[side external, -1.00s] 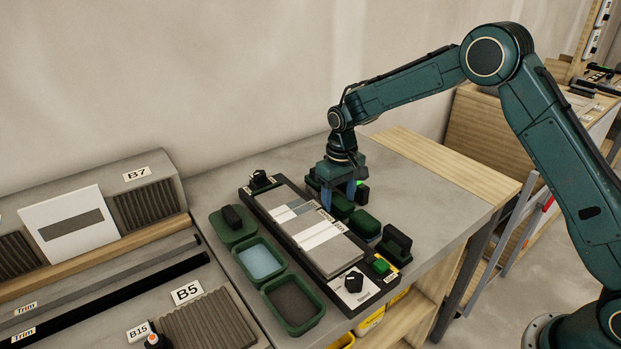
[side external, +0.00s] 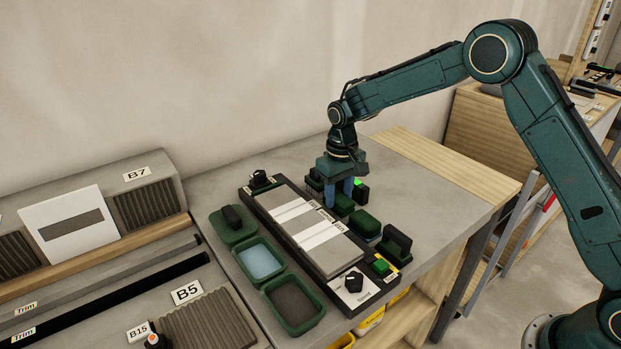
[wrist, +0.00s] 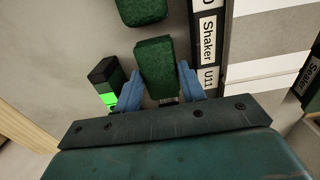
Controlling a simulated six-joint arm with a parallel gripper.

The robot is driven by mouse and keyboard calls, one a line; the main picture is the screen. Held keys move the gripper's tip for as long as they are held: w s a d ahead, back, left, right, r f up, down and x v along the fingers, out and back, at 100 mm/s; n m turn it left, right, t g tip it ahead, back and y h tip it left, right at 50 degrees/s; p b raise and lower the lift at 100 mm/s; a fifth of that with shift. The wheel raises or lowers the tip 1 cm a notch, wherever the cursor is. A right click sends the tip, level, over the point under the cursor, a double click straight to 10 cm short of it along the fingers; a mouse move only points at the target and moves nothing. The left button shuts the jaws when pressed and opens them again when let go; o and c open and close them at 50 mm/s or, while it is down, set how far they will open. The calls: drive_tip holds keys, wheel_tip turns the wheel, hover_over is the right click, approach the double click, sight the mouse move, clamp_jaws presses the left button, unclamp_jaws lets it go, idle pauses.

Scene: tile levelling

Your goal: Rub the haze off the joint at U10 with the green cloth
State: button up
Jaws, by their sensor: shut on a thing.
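My gripper (side external: 339,188) is low over the bench, beside the right edge of the tile board (side external: 320,248). In the wrist view, its blue fingers (wrist: 160,88) are shut on a fuzzy green block that looks like the green cloth (wrist: 156,62). In the side view the cloth (side external: 343,206) shows just in front of the fingers. The board holds grey and white strips with joints between them. In the wrist view, a label (wrist: 208,48) at the board's edge reads "Shaker U11"; I cannot read U10 in either view.
A second green block (wrist: 142,10) lies close in line with the held one. A dark block with a bright green light (side external: 361,191) stands right of the gripper. Green trays, one with water (side external: 260,262), stand left of the board. A black-handled block (side external: 396,242) stands at front right.

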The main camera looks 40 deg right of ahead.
sight(339, 197)
drive_tip(key=shift+r, duration=3.55)
drive_tip(key=s+a+r, duration=0.5)
drive_tip(key=s+a, duration=0.2)
drive_tip(key=shift+s+a+r, duration=0.15)
drive_tip(key=shift+a+r, duration=0.1)
drive_tip(key=shift+a, duration=0.05)
drive_tip(key=shift+f, duration=0.15)
drive_tip(key=shift+f, duration=3.85)
drive_tip(key=shift+f, duration=0.5)
drive_tip(key=shift+a+r, duration=0.1)
drive_tip(key=shift+a, duration=1)
